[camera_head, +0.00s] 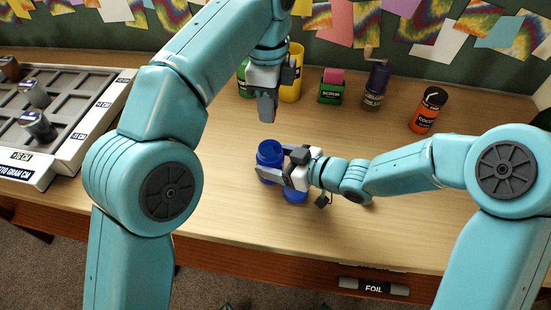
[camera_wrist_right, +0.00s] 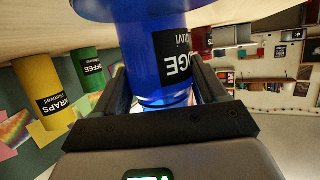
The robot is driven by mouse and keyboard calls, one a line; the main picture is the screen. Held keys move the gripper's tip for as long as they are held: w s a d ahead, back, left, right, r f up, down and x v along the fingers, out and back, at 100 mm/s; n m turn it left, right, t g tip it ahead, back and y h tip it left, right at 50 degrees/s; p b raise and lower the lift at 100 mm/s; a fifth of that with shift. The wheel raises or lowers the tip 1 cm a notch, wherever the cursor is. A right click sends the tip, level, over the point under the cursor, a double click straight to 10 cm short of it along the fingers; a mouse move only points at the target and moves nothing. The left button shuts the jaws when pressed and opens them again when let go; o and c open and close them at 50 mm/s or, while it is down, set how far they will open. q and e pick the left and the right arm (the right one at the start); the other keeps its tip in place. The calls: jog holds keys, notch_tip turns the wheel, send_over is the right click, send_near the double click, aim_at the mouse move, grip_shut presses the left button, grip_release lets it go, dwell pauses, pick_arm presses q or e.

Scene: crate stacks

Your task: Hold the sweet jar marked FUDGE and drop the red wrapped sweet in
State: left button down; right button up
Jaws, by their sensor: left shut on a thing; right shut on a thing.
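The blue sweet jar (camera_head: 270,148) stands near the middle of the bench, its round top facing up. In the right wrist view the jar (camera_wrist_right: 150,50) appears upside down, with a black label of which the letters "GE" can be read. My right gripper (camera_head: 279,163) is shut on the jar from the right side, and its fingers (camera_wrist_right: 166,92) lie either side of the jar. My left gripper (camera_head: 267,112) points down above and just behind the jar, apart from it, with its fingers closed together. The red wrapped sweet cannot be made out; the left fingers hide what they hold.
Behind stand a yellow container (camera_head: 291,82), a green SCRUB container (camera_head: 331,90), a dark blue one (camera_head: 376,85) and an orange COCOA one (camera_head: 428,110). A grey compartment tray (camera_head: 95,125) is at left. The bench's front edge is close; the bench around the jar is mostly clear.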

aim_at(269, 142)
pick_arm(q)
jog(key=shift+s+f, duration=0.1)
jog(key=shift+f, duration=5.15)
jog(key=shift+f, duration=0.1)
